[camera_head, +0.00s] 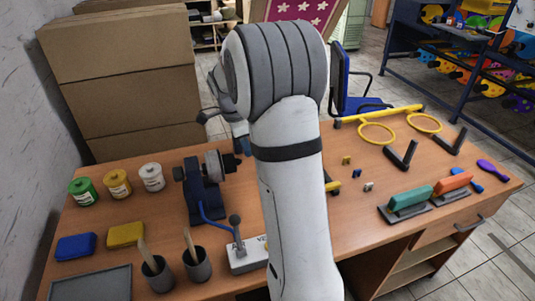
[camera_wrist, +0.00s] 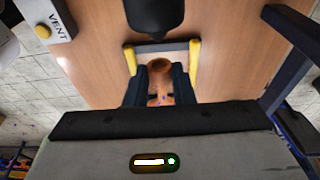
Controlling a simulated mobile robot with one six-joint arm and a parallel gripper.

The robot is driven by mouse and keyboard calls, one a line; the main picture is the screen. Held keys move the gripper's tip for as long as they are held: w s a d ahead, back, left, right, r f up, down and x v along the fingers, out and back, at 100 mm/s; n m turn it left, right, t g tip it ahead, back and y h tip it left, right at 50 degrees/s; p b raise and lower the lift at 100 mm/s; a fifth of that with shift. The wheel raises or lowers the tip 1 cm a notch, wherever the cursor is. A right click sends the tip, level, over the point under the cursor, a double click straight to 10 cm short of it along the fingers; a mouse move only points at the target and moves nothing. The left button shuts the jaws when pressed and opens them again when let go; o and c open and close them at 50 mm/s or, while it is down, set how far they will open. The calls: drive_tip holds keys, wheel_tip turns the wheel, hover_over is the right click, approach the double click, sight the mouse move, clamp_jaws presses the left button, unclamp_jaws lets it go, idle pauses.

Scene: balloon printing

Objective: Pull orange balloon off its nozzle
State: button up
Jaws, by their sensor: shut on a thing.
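The orange balloon (camera_wrist: 161,66) shows in the wrist view between the two dark fingers of my gripper (camera_wrist: 160,80). The gripper is shut on it. A round, darker end of the balloon faces the top of the picture. A grey bar with yellow ends (camera_wrist: 194,60) lies just beyond the fingertips. A dark rounded part (camera_wrist: 154,14) is above that bar, with a small gap in the picture between it and the balloon. I cannot tell whether the balloon still touches a nozzle. In the head view my arm hides the gripper and the balloon.
The VENT box (camera_head: 246,256) with its lever stands left of my arm, beside a dark machine (camera_head: 203,188). Two cups (camera_head: 196,264), several jars (camera_head: 117,184) and coloured pads (camera_head: 126,235) are on the left. Yellow rings (camera_head: 378,133) and stamps (camera_head: 410,198) lie on the right.

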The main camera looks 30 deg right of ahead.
wheel_tip(320, 180, up, 13)
drive_tip(key=p, duration=0.7)
drive_tip(key=shift+r+p, duration=0.2)
drive_tip(key=shift+p, duration=0.15)
